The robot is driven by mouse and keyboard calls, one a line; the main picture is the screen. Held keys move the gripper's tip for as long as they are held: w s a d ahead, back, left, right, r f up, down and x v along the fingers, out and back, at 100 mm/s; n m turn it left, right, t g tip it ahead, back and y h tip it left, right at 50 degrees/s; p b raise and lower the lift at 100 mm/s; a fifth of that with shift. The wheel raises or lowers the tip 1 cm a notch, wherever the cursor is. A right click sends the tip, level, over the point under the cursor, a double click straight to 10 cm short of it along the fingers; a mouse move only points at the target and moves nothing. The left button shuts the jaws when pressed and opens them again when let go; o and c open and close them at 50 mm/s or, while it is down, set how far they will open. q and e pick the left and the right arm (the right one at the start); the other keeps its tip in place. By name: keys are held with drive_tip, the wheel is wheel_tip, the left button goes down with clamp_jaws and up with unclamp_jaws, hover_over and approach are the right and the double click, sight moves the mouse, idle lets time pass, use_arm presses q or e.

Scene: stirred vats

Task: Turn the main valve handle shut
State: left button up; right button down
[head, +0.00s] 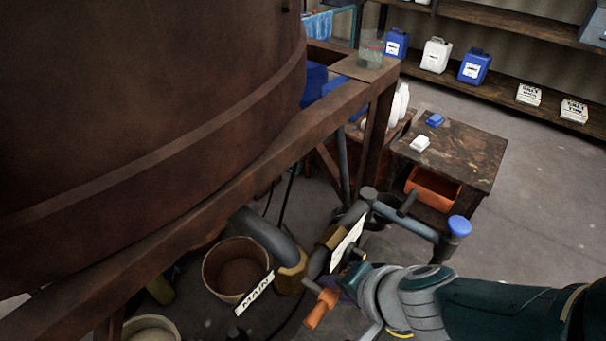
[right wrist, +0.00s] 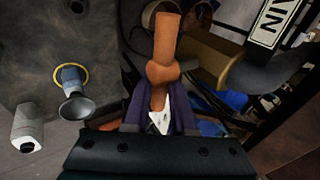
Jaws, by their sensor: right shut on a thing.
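The main valve handle (head: 319,308) is an orange lever in the lower middle of the head view, beside the brass valve body (head: 291,272) and the white "MAIN" label (head: 254,292). In the right wrist view the orange handle (right wrist: 164,55) rises between the fingers, with the brass body (right wrist: 207,62) to its right. My right gripper (right wrist: 160,115) is shut on the handle's near part. In the head view my right gripper (head: 346,288) is mostly hidden behind its own wrist. My left gripper does not show.
A large rusty vat (head: 140,90) on a rusty frame fills the left. Grey pipes (head: 412,226) with a blue cap run right of the valve. A bucket (head: 211,283) stands below. A small wooden table (head: 470,150) stands behind; the floor at right is clear.

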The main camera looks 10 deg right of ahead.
idle(0.4)
drive_tip(key=c, duration=0.8)
unclamp_jaws()
drive_tip(key=shift+o, duration=0.2)
drive_tip(key=p+v, duration=1)
drive_tip(key=p, duration=0.1)
drive_tip(key=shift+d, duration=0.15)
drive_tip(key=shift+w, duration=0.15)
